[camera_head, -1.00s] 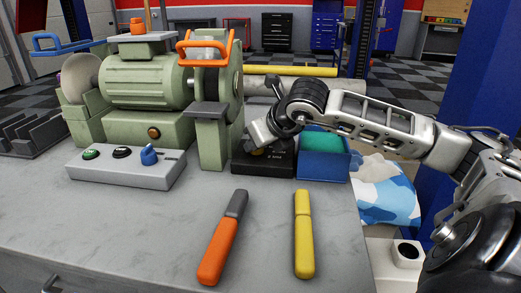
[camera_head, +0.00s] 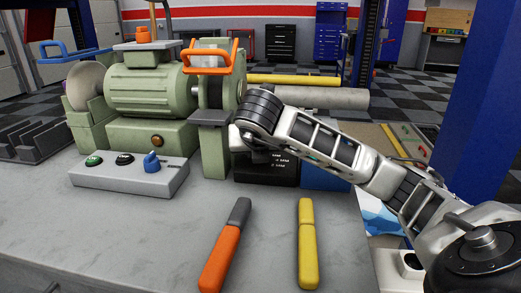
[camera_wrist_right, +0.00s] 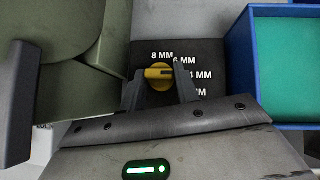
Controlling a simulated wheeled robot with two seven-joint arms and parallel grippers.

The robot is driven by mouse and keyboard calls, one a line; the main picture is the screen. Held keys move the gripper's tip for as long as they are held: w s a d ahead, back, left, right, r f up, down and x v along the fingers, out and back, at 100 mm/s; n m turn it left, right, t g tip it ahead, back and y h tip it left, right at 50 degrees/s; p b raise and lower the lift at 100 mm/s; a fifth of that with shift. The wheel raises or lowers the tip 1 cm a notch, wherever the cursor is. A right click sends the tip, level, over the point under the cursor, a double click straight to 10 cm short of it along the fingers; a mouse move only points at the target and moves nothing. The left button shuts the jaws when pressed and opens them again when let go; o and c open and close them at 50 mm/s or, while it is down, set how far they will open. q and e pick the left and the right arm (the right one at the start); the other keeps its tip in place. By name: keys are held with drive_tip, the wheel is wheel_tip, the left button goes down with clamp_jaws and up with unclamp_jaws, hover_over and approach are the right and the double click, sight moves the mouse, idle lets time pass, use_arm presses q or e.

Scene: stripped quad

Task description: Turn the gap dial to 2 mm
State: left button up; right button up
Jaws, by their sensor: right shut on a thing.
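The gap dial (camera_wrist_right: 160,76) is a round yellow knob with a raised bar on a dark panel (camera_head: 268,171). In the right wrist view the bar lies roughly level, and a dark mark on its right half faces roughly toward the "4 MM" label. The labels "8 MM", "6 MM" and "4 MM" run down its right side; the lowest label is partly covered by my finger. My right gripper (camera_wrist_right: 160,82) is shut on the dial, one finger on each side. In the head view my wrist hides the dial and fingers. My left gripper is out of view.
The green grinder (camera_head: 150,85) stands left of the panel, with an orange-framed guard (camera_head: 208,70). A blue bin (camera_head: 323,178) with a green inside is just right of the panel. An orange-handled tool (camera_head: 222,255) and a yellow one (camera_head: 307,245) lie in front.

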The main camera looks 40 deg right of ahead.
drive_tip(key=shift+a+f, duration=0.15)
drive_tip(key=o, duration=1)
drive_tip(key=shift+c, duration=0.2)
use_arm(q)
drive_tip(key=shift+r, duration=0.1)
use_arm(e)
drive_tip(key=shift+r, duration=0.2)
drive_tip(key=shift+s+a+r, duration=0.15)
drive_tip(key=shift+s+r, duration=0.05)
drive_tip(key=shift+r, duration=0.05)
drive_tip(key=p+v, duration=0.2)
drive_tip(key=v, duration=0.3)
drive_tip(key=shift+r, duration=0.3)
use_arm(q)
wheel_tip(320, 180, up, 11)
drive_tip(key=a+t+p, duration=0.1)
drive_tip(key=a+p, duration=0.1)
drive_tip(key=p, duration=0.7)
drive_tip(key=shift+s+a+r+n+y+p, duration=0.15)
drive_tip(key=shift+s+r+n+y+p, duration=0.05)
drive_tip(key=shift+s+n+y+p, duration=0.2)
use_arm(e)
drive_tip(key=v, duration=0.9)
drive_tip(key=shift+s+a, duration=0.25)
drive_tip(key=shift+s, duration=0.05)
